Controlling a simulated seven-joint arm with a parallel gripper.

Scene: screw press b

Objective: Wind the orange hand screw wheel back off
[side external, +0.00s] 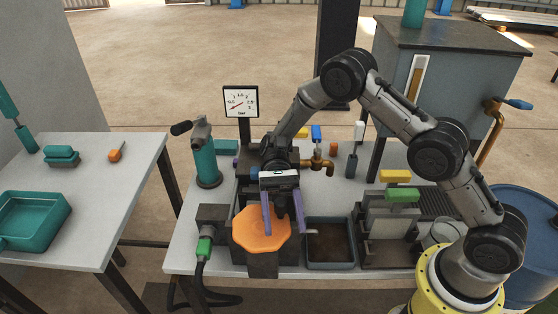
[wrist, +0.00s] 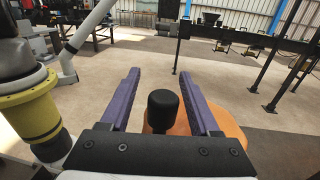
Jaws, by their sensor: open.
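The orange hand screw wheel (side external: 258,232) lies flat on top of the dark press at the front of the bench. My gripper (side external: 285,230) is open, with its two purple fingers over the wheel's right part. In the wrist view the fingers of my gripper (wrist: 160,73) stand apart on either side of a black upright knob (wrist: 162,108), with a gap on each side. The orange wheel (wrist: 232,128) shows below and to the right of the fingers. Contact between fingers and knob cannot be made out. The fingers hide part of the wheel in the side view.
A grey tray (side external: 331,266) sits right of the press, and a green-handled plug (side external: 204,248) is at its left. A teal cylinder (side external: 207,160) and a pressure gauge (side external: 241,102) stand behind. A brass valve (side external: 318,163) is behind the tray.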

